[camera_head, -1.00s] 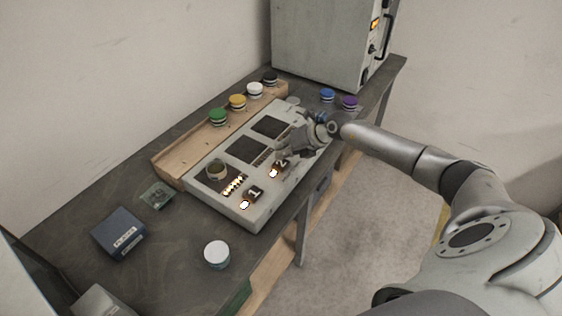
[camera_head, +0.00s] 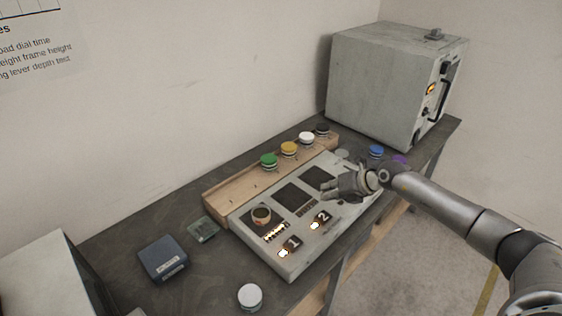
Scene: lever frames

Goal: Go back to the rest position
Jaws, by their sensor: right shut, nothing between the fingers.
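My right gripper (camera_head: 338,190) is shut and empty. It hovers over the right part of the white panel (camera_head: 305,258), near the square dark recesses. My right arm comes in from the right edge. The panel carries lit switches marked 1 (camera_head: 290,246) and 2 (camera_head: 320,220), and a small round cup-like part (camera_head: 261,215) stands in its left recess. My left gripper is not in view.
A wooden rack behind the panel holds green (camera_head: 268,160), yellow (camera_head: 289,149), white and black capped pieces. Blue (camera_head: 376,151) and purple pieces stand near the grey cabinet (camera_head: 375,85). A dark blue box (camera_head: 163,259) and a white-capped piece (camera_head: 250,296) are at left and front.

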